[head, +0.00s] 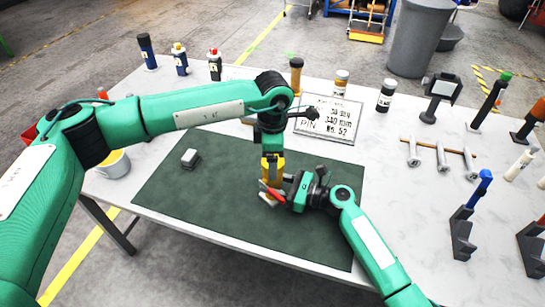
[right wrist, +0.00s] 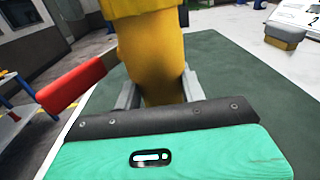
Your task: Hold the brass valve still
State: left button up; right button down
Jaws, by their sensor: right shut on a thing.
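The brass valve (head: 272,181), yellow with a red lever handle (head: 271,193), stands over the dark green mat (head: 200,195). My right gripper (head: 285,191) comes from the right and is shut on the valve's body. In the right wrist view the yellow body (right wrist: 152,62) sits between the fingers of this gripper (right wrist: 158,90), and the red lever (right wrist: 72,84) sticks out to the left. My left gripper (head: 271,150) points down right above the valve, at its top. Its fingers are largely hidden, so I cannot tell whether they touch or grip it.
A small grey box (head: 190,157) lies on the mat's left part. A printed sign (head: 330,118) lies behind the mat. Bottles (head: 386,95) line the back edge, and metal parts (head: 443,160) and stands (head: 464,228) fill the right. The mat's front left is clear.

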pick_arm(q)
notch_tip(320, 180, up, 12)
jog(key=shift+f, duration=0.2)
pick_arm(e)
jog(key=c, duration=0.7)
grip_release()
jog(key=shift+c, duration=0.2)
pick_arm(q)
notch_tip(320, 180, down, 3)
jog(key=b, duration=0.3)
pick_arm(e)
jog(key=v, duration=1.3)
pick_arm(q)
jog(key=shift+f, duration=0.1)
pick_arm(e)
jog(key=shift+s+d, duration=0.1)
jog(key=shift+d, duration=0.35)
